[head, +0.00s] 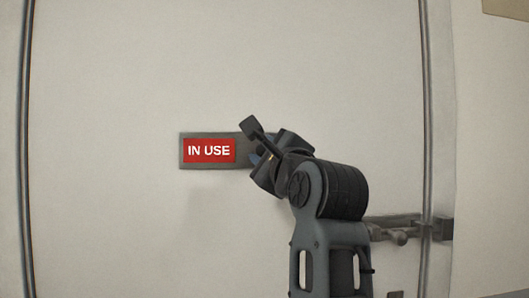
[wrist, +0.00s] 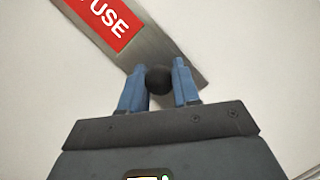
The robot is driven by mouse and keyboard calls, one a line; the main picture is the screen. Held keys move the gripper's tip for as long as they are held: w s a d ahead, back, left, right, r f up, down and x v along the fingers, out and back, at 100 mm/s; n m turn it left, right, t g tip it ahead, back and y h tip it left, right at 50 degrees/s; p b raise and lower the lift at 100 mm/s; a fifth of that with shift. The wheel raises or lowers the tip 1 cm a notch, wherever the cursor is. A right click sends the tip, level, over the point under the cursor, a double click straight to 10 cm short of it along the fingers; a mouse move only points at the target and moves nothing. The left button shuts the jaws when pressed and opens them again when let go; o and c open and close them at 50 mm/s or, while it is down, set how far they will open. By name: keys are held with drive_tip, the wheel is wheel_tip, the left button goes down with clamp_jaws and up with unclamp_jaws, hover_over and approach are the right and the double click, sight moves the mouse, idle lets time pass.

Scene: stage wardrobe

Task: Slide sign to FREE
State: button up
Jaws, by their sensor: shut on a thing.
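The sign (head: 209,150) is a grey metal plate on a pale door, with a red panel reading "IN USE" at its left end. In the head view my gripper covers the plate's right end. In the wrist view the plate (wrist: 160,48) runs diagonally, with part of the red panel (wrist: 111,22) at the top. A round dark knob (wrist: 159,79) sits on the plate near its right end. My gripper (wrist: 158,80) has its blue fingers on either side of the knob, shut on it. The knob is hidden in the head view.
The pale door (head: 110,80) is flat and clear around the sign. A grey metal latch bar (head: 400,228) crosses the door's right edge, to the right of my arm. Dark vertical frame edges run down both sides.

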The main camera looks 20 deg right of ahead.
clamp_jaws()
drive_tip(key=w+a+b, duration=0.1)
drive_tip(key=a, duration=0.2)
drive_tip(key=w+a+b, duration=0.1)
drive_tip(key=a, duration=0.2)
drive_tip(key=w+a, duration=0.1)
drive_tip(key=a, duration=0.3)
drive_tip(key=shift+w+f+b, duration=0.15)
drive_tip(key=shift+b, duration=0.25)
drive_tip(key=shift+w+a, duration=0.1)
drive_tip(key=shift+a, duration=0.3)
drive_tip(key=o, duration=1)
unclamp_jaws()
drive_tip(key=shift+a, duration=0.1)
drive_tip(key=b+v, duration=0.2)
drive_tip(key=v, duration=0.5)
drive_tip(key=shift+s, duration=0.4)
